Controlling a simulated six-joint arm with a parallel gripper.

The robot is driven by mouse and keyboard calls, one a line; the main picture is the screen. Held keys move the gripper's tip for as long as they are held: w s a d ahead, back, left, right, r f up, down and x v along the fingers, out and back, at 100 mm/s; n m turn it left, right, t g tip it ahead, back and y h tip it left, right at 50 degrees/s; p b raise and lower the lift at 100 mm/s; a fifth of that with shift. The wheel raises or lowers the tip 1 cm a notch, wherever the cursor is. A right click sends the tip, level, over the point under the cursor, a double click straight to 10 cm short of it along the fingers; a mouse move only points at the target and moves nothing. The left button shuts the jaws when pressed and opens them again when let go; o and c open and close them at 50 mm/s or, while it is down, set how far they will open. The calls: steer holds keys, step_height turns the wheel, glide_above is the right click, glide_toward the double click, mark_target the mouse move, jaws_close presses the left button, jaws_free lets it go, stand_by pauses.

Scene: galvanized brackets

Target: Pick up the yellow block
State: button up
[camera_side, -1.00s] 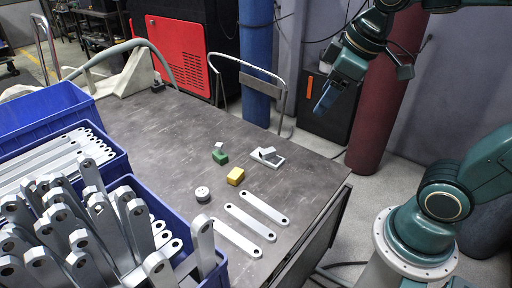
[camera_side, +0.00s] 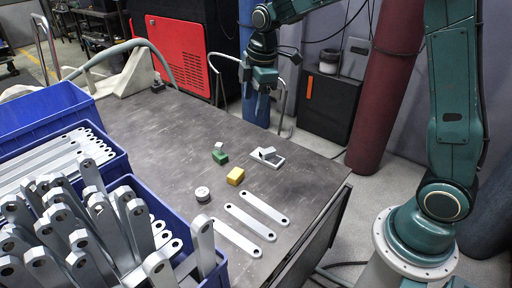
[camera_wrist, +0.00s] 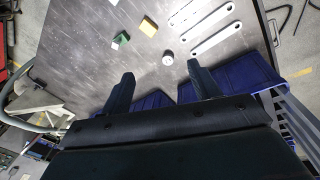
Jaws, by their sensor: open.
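The yellow block (camera_side: 236,176) lies on the grey table (camera_side: 150,130), between a green block and the flat metal brackets. It also shows in the wrist view (camera_wrist: 148,27), near the top, beyond my fingers. My gripper (camera_side: 258,92) hangs in the air above the far side of the table, behind and above the yellow block, well apart from it. In the wrist view my gripper (camera_wrist: 158,84) shows two dark fingers spread apart with nothing between them.
A green block (camera_side: 220,157), a small white block (camera_side: 219,146), a grey-white fixture (camera_side: 268,157) and a round metal piece (camera_side: 202,194) stand near the yellow block. Flat brackets (camera_side: 250,222) lie in front. Blue bins (camera_side: 120,160) of brackets fill the left. The table's back middle is clear.

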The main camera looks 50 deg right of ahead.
steer(key=w+d+f+n+g, duration=0.1)
steer(key=w+f+n, duration=0.3)
steer(key=w+f, duration=0.4)
steer(key=n+g, duration=0.1)
steer(key=n, duration=0.3)
glide_above(236, 173)
step_height(236, 173, down, 12)
steer(key=shift+d+f, duration=0.1)
steer(key=shift+f, duration=0.05)
steer(key=shift+f, duration=0.1)
steer(key=shift+f, duration=4.2)
steer(key=shift+f, duration=0.1)
steer(key=shift+w+f, duration=0.1)
steer(key=shift+f, duration=2.4)
